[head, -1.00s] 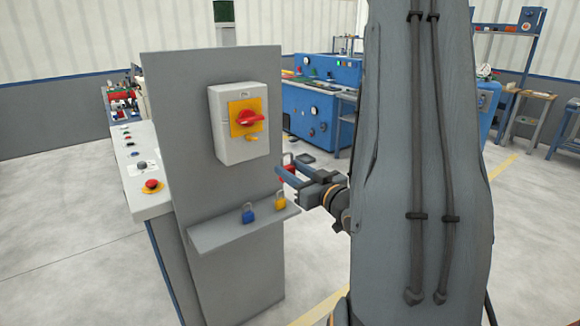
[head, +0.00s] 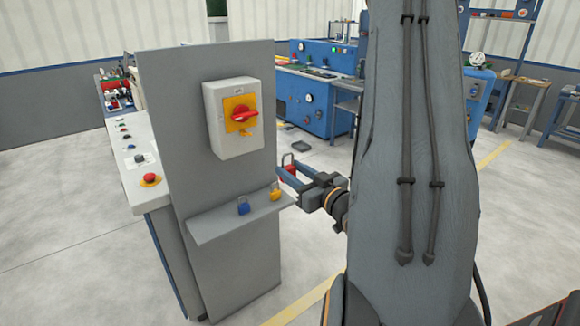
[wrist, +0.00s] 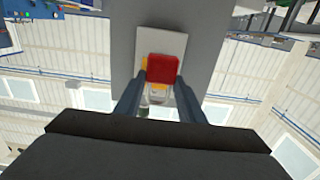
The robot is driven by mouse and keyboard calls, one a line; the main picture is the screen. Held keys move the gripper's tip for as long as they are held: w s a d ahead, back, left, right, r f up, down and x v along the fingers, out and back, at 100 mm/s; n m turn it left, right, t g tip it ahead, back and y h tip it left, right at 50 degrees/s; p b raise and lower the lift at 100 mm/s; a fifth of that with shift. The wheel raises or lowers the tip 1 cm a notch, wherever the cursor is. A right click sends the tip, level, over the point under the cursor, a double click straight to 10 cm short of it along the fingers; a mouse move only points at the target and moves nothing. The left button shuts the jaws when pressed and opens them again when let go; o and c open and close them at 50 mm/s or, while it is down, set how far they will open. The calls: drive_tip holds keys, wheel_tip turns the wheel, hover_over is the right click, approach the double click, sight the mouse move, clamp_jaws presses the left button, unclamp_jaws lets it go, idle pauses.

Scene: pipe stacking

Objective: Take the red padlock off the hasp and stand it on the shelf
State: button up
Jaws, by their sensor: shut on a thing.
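The red padlock (head: 290,168) is between my gripper's fingertips (head: 284,177), to the right of the grey panel in the head view and partly hidden by the fingers. Its shackle points up. In the wrist view the red padlock (wrist: 163,68) sits between the two blue-grey fingers, in front of the switch box. The hasp (head: 246,132) is the small yellow tab under the red rotary switch, with no padlock on it. The grey shelf (head: 222,226) juts from the panel below. My gripper is near the shelf's right end, slightly above it.
A blue padlock (head: 243,206) and a yellow padlock (head: 275,194) stand on the shelf, the yellow one close to my gripper. The shelf's left part is bare. The switch box (head: 226,146) is on the panel above. A control desk (head: 138,172) stands left.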

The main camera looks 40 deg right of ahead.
drive_tip(key=shift+s+p, duration=1.2)
drive_tip(key=shift+s, duration=0.1)
